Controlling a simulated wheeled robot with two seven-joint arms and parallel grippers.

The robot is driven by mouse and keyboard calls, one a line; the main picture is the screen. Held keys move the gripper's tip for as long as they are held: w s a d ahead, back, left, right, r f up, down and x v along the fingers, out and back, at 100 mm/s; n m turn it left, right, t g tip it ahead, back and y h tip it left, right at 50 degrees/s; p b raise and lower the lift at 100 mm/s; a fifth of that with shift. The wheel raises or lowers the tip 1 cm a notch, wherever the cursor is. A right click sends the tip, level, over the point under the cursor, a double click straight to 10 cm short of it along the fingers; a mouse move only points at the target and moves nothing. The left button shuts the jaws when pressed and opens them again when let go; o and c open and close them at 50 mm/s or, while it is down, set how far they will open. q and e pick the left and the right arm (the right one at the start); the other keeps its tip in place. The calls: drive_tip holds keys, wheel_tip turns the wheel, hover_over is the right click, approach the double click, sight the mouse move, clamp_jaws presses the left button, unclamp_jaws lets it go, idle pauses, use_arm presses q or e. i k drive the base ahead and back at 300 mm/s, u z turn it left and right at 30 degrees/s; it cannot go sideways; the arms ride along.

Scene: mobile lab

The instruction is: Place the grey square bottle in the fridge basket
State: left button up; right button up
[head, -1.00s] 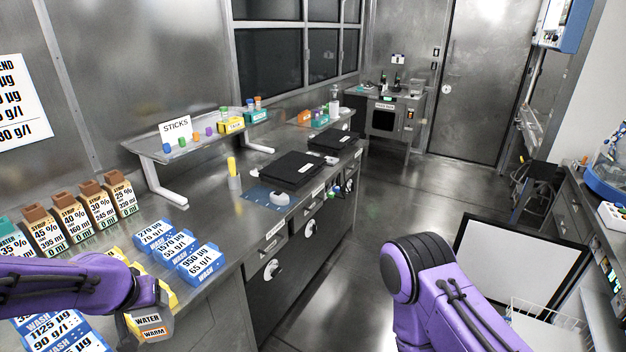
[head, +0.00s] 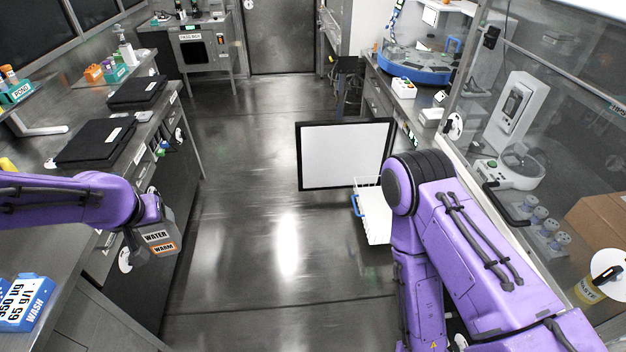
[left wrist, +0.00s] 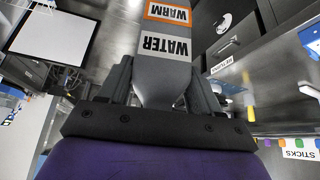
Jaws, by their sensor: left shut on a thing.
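The grey square bottle (head: 158,225) carries a white WATER label and an orange WARM label. My left gripper (left wrist: 162,85) is shut on it, with one finger on each side in the left wrist view, where the bottle (left wrist: 165,72) points away from the camera. In the head view the bottle is held beside the left counter's front edge, above the floor aisle. The white wire fridge basket (head: 374,217) stands low to the right, beside the open fridge door (head: 346,155). My right arm partly covers the basket; my right gripper is out of view.
The right bench carries a glass-fronted enclosure with a white instrument (head: 510,115). The floor (head: 260,240) between is clear.

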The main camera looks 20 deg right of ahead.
sight(378, 213)
drive_tip(key=i, duration=3.5)
drive_tip(key=z, duration=3.8)
